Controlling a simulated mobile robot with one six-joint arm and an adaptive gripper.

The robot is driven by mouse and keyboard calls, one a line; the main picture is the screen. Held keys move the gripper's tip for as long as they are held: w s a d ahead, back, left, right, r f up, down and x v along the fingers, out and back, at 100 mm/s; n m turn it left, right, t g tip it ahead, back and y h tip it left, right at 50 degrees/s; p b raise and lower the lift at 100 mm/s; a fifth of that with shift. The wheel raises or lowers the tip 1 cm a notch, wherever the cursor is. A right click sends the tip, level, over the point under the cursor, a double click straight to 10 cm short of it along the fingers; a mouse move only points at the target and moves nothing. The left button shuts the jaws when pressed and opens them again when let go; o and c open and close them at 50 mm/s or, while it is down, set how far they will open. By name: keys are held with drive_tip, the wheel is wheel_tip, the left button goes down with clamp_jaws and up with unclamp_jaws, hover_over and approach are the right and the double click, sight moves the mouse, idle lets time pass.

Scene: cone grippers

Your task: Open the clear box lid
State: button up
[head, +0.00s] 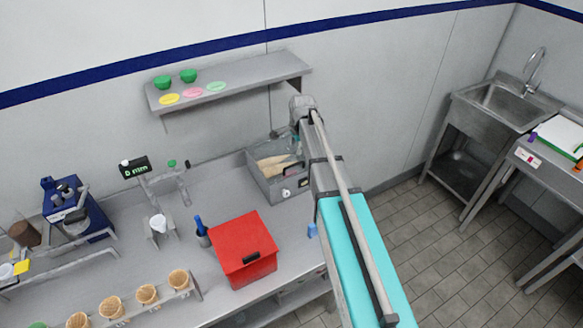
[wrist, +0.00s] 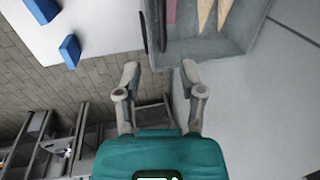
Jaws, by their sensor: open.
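The clear box (head: 262,186) stands at the back right end of the counter, against the wall, with tan cones inside. Part of it is hidden behind my arm in the head view. In the wrist view the box (wrist: 215,48) fills the upper middle, with pale cone shapes inside and a dark strip at its left side. I cannot make out the lid's edge or whether it is raised. My gripper (wrist: 160,74) is open and empty, its two fingers apart just short of the box. The fingertips are hidden behind my arm in the head view.
A red box (head: 242,243) with a black handle stands in front of the clear box. A wall shelf (head: 238,90) with green cups hangs above. A cone rack (head: 128,312) is at the front left, a sink (head: 505,103) at the right. The floor between is clear.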

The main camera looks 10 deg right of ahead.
sight(292, 166)
drive_tip(key=shift+w+a+f+b, duration=0.1)
drive_tip(key=shift+w+f+b, duration=0.25)
drive_tip(key=shift+f+b, duration=1.4)
drive_tip(key=shift+w+a+f+b, duration=0.15)
drive_tip(key=shift+w+f+b, duration=0.2)
drive_tip(key=shift+f+b, duration=1.35)
drive_tip(key=shift+w+a+f+b, duration=0.1)
drive_tip(key=shift+w+f+b, duration=0.25)
drive_tip(key=shift+f+b, duration=1.4)
drive_tip(key=shift+f, duration=0.15)
drive_tip(key=shift+c, duration=0.3)
clamp_jaws()
drive_tip(key=shift+s, duration=0.1)
drive_tip(key=shift+a, duration=0.2)
drive_tip(key=shift+p, duration=0.35)
